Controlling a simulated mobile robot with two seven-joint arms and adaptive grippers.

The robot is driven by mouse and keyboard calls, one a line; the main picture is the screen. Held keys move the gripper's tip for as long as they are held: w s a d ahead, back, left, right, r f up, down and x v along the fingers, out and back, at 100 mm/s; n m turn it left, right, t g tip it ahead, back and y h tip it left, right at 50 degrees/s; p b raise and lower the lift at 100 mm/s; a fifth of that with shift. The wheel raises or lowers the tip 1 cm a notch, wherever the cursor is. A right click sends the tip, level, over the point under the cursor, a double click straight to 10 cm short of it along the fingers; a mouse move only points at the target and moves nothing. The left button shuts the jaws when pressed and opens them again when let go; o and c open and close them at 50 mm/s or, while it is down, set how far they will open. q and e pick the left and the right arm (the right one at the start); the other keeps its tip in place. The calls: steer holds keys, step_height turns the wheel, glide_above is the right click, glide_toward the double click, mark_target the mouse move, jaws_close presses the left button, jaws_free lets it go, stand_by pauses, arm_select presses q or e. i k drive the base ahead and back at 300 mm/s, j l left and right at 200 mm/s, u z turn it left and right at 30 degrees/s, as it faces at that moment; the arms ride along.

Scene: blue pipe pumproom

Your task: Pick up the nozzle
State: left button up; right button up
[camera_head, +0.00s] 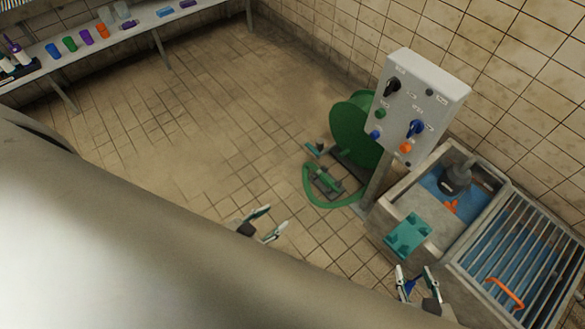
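A green hose (308,193) curves over the floor beside a green reel (352,130). A green nozzle-like piece (327,181) lies at a dark holder inside the hose's curve; its exact shape is too small to tell. My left gripper (277,215) is open and empty, its fingers pointing up and right. It is apart from the nozzle, below and left of it in the picture. My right gripper (416,270) is open in front of the sink. A small blue shape shows by its left finger; I cannot tell what it is. My large pale body part hides the lower left.
A grey control box (419,104) with knobs stands on a post right of the reel. A sink (404,193) holds a teal block (407,235) on its edge, beside a metal grate (521,262). A shelf (141,26) with bottles and cups runs at upper left. The middle floor is clear.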

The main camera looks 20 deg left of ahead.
mark_target(327, 180)
steer(key=u, duration=0.35)
steer(key=z, duration=1.05)
steer(key=u, duration=1.05)
steer(key=i+j, duration=0.35)
steer(key=i+j+z, duration=0.2)
steer(key=i+j, duration=0.15)
steer(key=i+j+z, duration=0.25)
steer(key=j, duration=0.2)
steer(key=i+z, duration=0.1)
steer(key=z, duration=1.2)
steer(key=l, duration=0.1)
